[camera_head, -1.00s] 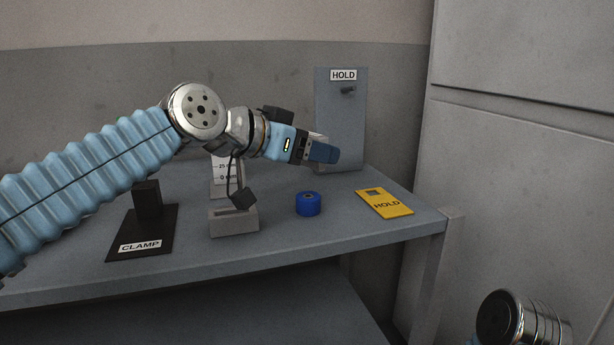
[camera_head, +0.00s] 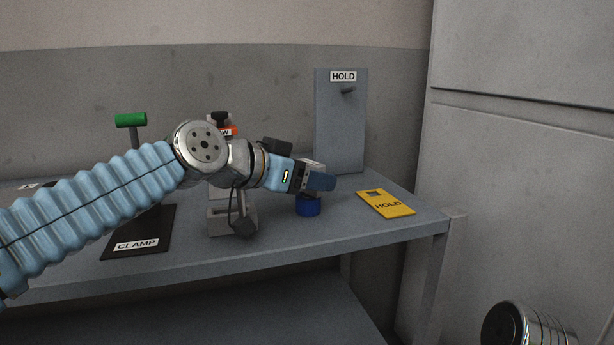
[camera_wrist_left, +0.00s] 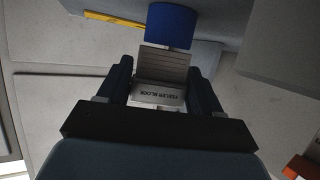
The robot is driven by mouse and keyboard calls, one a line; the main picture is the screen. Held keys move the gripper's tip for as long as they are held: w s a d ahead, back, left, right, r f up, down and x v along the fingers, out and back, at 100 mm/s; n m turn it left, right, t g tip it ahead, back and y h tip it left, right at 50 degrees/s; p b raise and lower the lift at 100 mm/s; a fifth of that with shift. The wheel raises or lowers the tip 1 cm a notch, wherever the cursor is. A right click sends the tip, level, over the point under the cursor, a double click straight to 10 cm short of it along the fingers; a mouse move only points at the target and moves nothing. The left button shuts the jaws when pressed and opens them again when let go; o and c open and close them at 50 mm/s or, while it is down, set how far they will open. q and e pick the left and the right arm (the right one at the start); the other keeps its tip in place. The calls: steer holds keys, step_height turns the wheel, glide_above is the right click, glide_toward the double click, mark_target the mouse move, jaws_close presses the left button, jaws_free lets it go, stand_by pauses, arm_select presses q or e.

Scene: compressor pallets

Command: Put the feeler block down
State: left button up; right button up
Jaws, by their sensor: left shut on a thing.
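My left gripper (camera_head: 322,181) is shut on the feeler block. The feeler block (camera_wrist_left: 160,96) is a pale metal block with a printed label, upside down in the left wrist view, between the two dark fingers. In the head view only a light edge of it shows above the fingers. My right gripper is not in view.
A yellow HOLD tag (camera_head: 386,203) lies right of the gripper, with clear bench around it. A grey HOLD board (camera_head: 338,125) with a peg stands behind. A black CLAMP plate (camera_head: 150,228) and a grey slotted block (camera_head: 219,224) are to the left. The bench (camera_head: 300,243) ends in front.

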arm_select(q)
steer(key=o, duration=1.3)
steer(key=shift+r+p, duration=0.25)
steer(key=shift+p, duration=0.05)
steer(key=shift+r+p, duration=0.5)
steer(key=shift+p, duration=0.05)
steer(key=b+v, duration=0.1)
steer(key=v, duration=1)
steer(key=shift+s+a, duration=0.3)
steer(key=shift+a, duration=0.05)
